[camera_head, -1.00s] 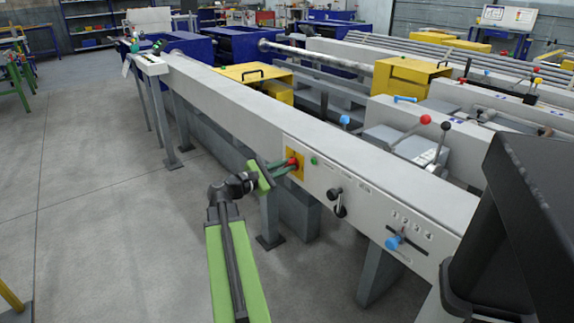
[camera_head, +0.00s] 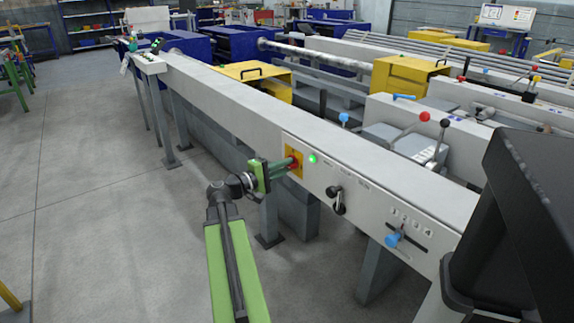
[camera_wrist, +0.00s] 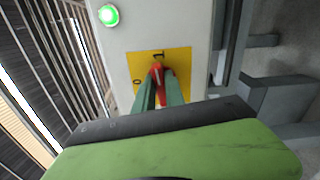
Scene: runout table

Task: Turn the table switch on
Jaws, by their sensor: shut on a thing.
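The table switch is a red rotary knob (camera_wrist: 157,72) on a yellow plate (camera_head: 297,162) on the side of the long grey runout table (camera_head: 375,183). In the wrist view the plate is marked 0 and 1, and the knob's red tip is by the 1. My gripper (camera_head: 284,164) is shut on the knob, and its green fingers (camera_wrist: 160,92) hide part of it. The round green lamp (camera_head: 312,159) beside the plate is lit bright; it also shows lit in the wrist view (camera_wrist: 109,15).
A black lever (camera_head: 337,198) and a blue-knobbed selector (camera_head: 393,239) are on the same panel, right of the switch. A grey support leg (camera_head: 270,215) stands under the table. The floor (camera_head: 90,220) at left is clear.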

